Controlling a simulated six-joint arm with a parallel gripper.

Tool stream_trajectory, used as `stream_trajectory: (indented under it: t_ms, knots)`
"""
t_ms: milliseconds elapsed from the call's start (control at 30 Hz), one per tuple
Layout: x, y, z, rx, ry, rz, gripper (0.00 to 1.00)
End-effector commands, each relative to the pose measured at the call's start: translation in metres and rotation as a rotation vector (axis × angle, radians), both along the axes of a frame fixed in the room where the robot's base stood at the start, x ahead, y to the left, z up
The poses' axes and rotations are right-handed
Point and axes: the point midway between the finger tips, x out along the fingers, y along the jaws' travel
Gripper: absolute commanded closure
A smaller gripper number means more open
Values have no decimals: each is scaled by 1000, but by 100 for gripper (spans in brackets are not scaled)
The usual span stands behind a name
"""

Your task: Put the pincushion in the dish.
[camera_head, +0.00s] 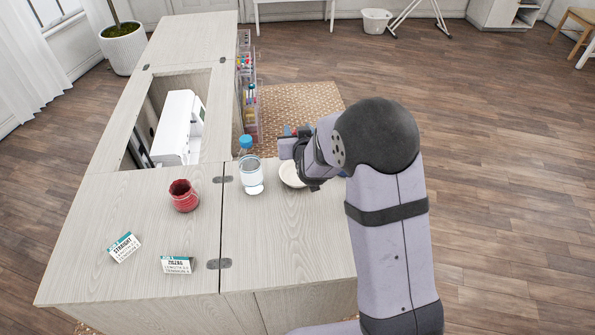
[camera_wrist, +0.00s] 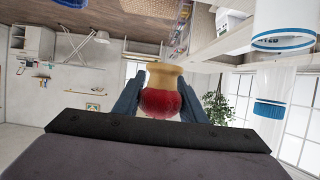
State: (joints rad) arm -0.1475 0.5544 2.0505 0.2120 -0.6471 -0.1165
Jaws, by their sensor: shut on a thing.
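My gripper (camera_wrist: 163,92) is shut on the pincushion (camera_wrist: 160,104), which has a rounded red part and a tan, wood-like base. The wrist view looks upside down, with the base at the top of the picture, so the pincushion seems about upright. In the head view my wrist hides most of it; small bits of red and blue show just past the wrist. The white dish (camera_head: 291,175) stands on the cabinet top below and nearer than my fingers, its right side hidden by my gripper. I cannot tell the exact height of the pincushion.
A clear bottle (camera_head: 251,175) with a blue cap stands close left of the dish. A red jar (camera_head: 184,196) and two cards, marked straight (camera_head: 124,246) and zigzag (camera_head: 176,264), are further left. A white sewing machine (camera_head: 178,128) sits in the opening. The front right cabinet top is clear.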

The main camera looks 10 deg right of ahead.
Motion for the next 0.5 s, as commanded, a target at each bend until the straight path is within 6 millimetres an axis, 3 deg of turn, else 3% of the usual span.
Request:
stream_trajectory:
  t_ms: [500]
  knots:
    - [-7,6,-31,1,2,46,85]
